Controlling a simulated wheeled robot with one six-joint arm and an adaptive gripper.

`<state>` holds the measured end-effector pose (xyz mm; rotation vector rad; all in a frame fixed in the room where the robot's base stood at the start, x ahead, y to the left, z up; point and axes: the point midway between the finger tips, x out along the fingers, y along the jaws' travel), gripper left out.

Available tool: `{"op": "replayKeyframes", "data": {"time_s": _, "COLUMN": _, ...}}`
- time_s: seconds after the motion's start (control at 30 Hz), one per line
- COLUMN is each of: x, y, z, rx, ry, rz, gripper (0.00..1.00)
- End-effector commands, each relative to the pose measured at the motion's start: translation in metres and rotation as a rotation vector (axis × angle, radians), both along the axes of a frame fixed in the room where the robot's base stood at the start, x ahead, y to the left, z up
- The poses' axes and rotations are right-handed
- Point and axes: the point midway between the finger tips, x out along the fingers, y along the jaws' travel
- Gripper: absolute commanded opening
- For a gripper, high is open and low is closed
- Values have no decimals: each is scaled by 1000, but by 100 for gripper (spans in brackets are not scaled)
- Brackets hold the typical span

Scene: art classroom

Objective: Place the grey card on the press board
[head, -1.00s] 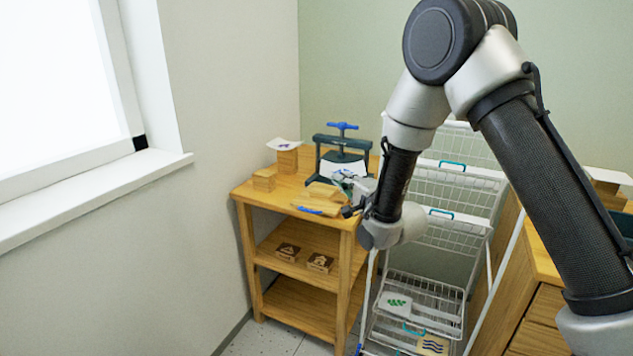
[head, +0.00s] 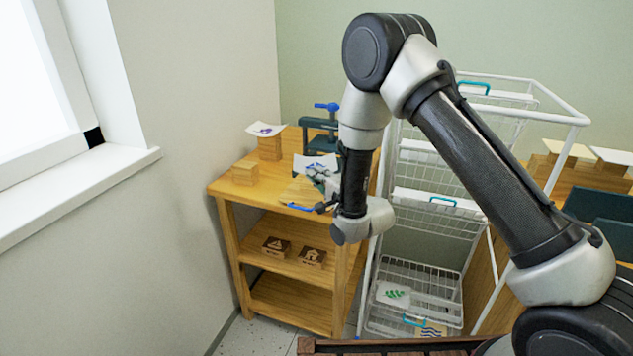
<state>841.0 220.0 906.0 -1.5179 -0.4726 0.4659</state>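A pale grey-white card (head: 314,162) with a blue print shows at the tip of my gripper (head: 323,180), above the wooden shelf's top. My gripper appears shut on it, though its fingers are small and partly hidden by the card. The dark press (head: 318,135) with a blue handle stands just behind, partly covered by the card and my arm. A light wooden board (head: 299,190) lies in front of the press, below my gripper. I cannot tell whether it is the press board.
Another white card (head: 266,128) rests on a wooden block at the shelf's back left; a lower block (head: 245,172) stands before it. A white wire rack (head: 425,215) with cards in it stands close on the right. A window sill (head: 90,200) is at left.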

Motion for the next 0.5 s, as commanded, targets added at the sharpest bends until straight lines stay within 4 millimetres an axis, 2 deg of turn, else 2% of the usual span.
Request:
{"op": "replayKeyframes", "data": {"time_s": 0.03, "x": 0, "y": 0, "z": -10, "rx": -2, "ry": 2, "rz": 0, "gripper": 0}}
{"op": "replayKeyframes", "data": {"time_s": 0.13, "x": 0, "y": 0, "z": -20, "rx": -1, "ry": 1, "rz": 0, "gripper": 0}}
{"op": "replayKeyframes", "data": {"time_s": 0.5, "x": 0, "y": 0, "z": -24, "rx": 0, "ry": 0, "rz": 0, "gripper": 0}}
